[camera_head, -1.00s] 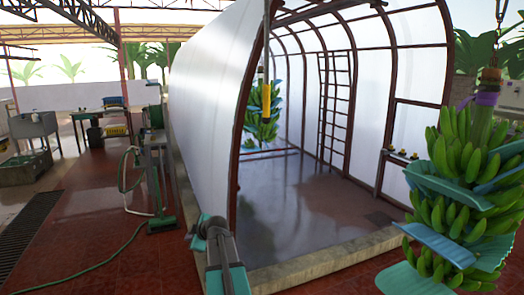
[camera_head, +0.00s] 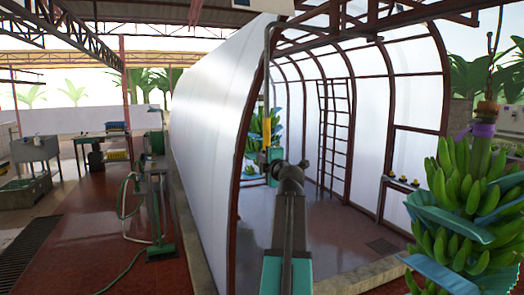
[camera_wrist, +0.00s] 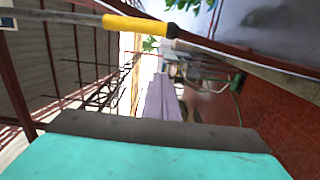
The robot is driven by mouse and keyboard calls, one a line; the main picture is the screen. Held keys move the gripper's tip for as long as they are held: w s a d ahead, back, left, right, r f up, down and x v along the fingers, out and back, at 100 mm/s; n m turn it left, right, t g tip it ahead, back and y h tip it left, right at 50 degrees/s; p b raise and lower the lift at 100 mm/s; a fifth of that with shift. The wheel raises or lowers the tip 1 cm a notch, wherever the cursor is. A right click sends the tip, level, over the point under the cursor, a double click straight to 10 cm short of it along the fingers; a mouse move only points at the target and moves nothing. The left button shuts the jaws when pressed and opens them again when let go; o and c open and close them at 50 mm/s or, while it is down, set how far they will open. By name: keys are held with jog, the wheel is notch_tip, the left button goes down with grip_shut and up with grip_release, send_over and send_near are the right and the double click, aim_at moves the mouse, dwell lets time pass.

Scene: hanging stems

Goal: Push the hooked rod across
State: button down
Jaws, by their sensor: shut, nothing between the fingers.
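The hooked rod (camera_head: 267,95) is a thin grey pipe hanging upright at the mouth of the white tunnel, its top bent over at the upper edge. Its yellow grip (camera_head: 262,157) is just left of the end of my arm in the head view. In the wrist view the yellow grip (camera_wrist: 138,25) and grey rod cross the upper part, ahead of my gripper, with a visible space between. My gripper (camera_wrist: 162,82) is shut and empty. In the head view its fingers are hidden behind my wrist. I cannot tell whether anything touches the rod.
The white tunnel (camera_head: 205,110) has brown arched ribs and a ladder-like frame (camera_head: 335,125) inside. A green banana bunch (camera_head: 262,125) hangs inside behind the rod. A larger bunch (camera_head: 465,200) with blue sheets hangs at the right. The tunnel floor (camera_head: 340,225) is largely clear.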

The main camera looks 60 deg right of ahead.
jog(key=shift+s+r, duration=0.1)
jog(key=shift+r, duration=0.1)
jog(key=shift+d, duration=0.1)
jog(key=w+d+p, duration=0.6)
jog(key=d, duration=0.4)
jog(key=shift+p, duration=0.3)
dwell(0.4)
jog(key=shift+w+f+b, duration=0.1)
jog(key=shift+f+b, duration=0.1)
jog(key=shift+b, duration=0.3)
